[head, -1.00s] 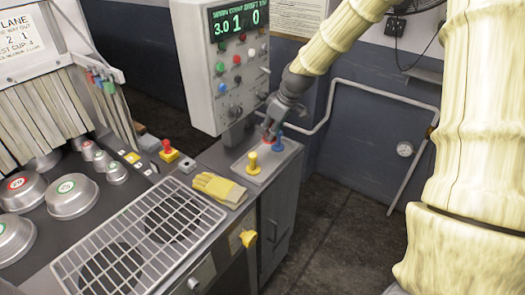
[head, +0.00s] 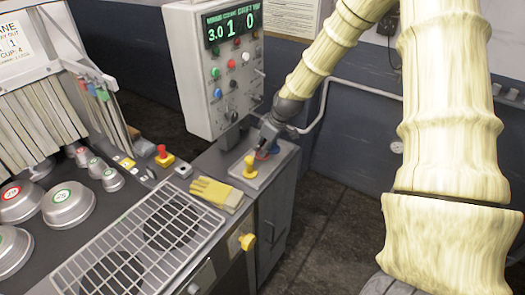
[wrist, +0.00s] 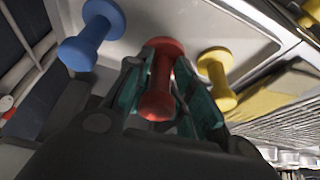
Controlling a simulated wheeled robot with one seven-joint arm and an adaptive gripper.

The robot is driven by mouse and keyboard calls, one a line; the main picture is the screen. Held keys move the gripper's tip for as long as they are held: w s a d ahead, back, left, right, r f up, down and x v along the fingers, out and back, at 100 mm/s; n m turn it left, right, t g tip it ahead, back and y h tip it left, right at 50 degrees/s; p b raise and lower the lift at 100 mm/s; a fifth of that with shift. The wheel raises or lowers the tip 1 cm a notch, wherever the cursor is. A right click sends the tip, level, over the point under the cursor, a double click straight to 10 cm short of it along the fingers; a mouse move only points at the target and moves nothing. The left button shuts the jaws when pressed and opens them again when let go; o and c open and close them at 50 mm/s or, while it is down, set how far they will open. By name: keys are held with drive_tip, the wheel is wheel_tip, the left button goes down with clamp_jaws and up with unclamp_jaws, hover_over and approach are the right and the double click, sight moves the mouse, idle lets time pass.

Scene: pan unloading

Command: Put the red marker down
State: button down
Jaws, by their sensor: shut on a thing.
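The red marker (wrist: 160,85) is a spool-shaped peg between the teal-lined fingers of my gripper (wrist: 165,92), which is shut on it. In the head view my gripper (head: 266,143) is low over the pale tray (head: 262,180) on the cabinet at the right, and it mostly hides the red marker there. The blue marker (wrist: 90,36) stands left of the red one in the wrist view, and the yellow marker (wrist: 217,80) is close on its right. The yellow marker also shows in the head view (head: 250,165). I cannot tell whether the red marker's base touches the tray.
Yellow gloves (head: 217,192) lie left of the tray. A wire grate (head: 150,238) covers the counter in front, with several metal lids (head: 68,205) to its left. The control box (head: 217,70) rises behind my gripper. A red stop button (head: 163,155) is nearby.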

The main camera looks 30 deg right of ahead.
drive_tip(key=shift+x, duration=1.05)
drive_tip(key=shift+s+d+f+p, duration=0.2)
drive_tip(key=shift+d+f+p, duration=0.1)
drive_tip(key=shift+f, duration=0.1)
drive_tip(key=shift+a, duration=0.1)
drive_tip(key=shift+f, duration=0.15)
drive_tip(key=c, duration=1.1)
unclamp_jaws()
drive_tip(key=shift+c, duration=0.2)
drive_tip(key=b+v, duration=0.3)
drive_tip(key=v, duration=0.9)
